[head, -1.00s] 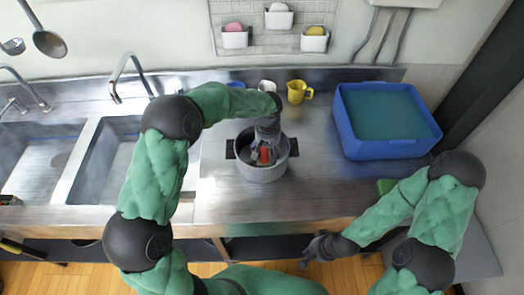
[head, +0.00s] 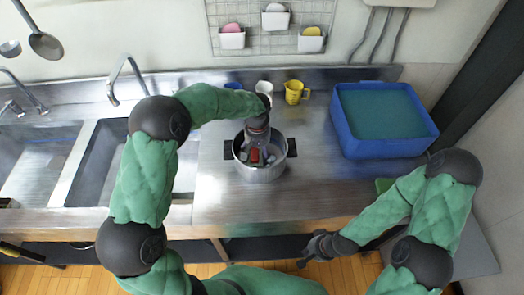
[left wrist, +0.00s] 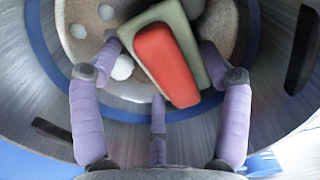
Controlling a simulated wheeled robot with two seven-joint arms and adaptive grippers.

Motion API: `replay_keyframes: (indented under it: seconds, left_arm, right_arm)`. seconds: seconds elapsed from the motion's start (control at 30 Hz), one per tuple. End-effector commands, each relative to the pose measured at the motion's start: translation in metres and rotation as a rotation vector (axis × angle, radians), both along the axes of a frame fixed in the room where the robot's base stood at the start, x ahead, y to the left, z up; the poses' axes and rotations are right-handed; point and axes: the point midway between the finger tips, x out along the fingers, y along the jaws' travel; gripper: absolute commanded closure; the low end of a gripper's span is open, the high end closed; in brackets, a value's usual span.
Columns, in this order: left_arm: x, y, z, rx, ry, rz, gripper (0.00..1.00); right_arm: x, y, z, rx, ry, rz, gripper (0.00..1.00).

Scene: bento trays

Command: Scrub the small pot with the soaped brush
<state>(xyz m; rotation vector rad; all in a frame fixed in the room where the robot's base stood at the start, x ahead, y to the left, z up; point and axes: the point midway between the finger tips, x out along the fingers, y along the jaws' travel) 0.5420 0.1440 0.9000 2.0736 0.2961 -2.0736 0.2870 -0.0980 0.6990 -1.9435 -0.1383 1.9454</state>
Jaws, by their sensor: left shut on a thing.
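The small grey pot (head: 262,177) with two black side handles stands on the steel counter. My left gripper (head: 256,154) reaches down into it from above. It is shut on the brush (head: 255,157), a red grip on a grey-green block. In the left wrist view the brush (left wrist: 168,62) lies tilted between the purple fingers, over a brownish-grey patch on the pot's floor (left wrist: 78,12) with white round spots. The underside of the brush is hidden. My right gripper (head: 318,250) hangs dark and empty in front of the counter's edge; its finger opening is unclear.
A yellow mug (head: 296,92) and a white mug (head: 264,88) stand behind the pot. Sinks (head: 90,165) are at the left. The counter right of the pot is clear.

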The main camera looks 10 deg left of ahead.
Motion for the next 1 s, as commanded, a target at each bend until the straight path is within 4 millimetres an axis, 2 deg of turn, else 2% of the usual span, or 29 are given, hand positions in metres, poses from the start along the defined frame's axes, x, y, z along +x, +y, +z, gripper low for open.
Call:
replay_keyframes:
  seconds: [0.33, 1.0]
  left_arm:
    - [0.0, 0.0, 0.005, 0.0, 0.0, 0.0, 0.5]
    - [0.0, 0.0, 0.061, -0.001, -0.001, 0.0, 0.5]
  right_arm:
    - [0.0, 0.0, 0.004, 0.0, 0.0, 0.0, 1.0]
    - [0.0, 0.0, 0.04, 0.0, 0.0, 0.0, 1.0]
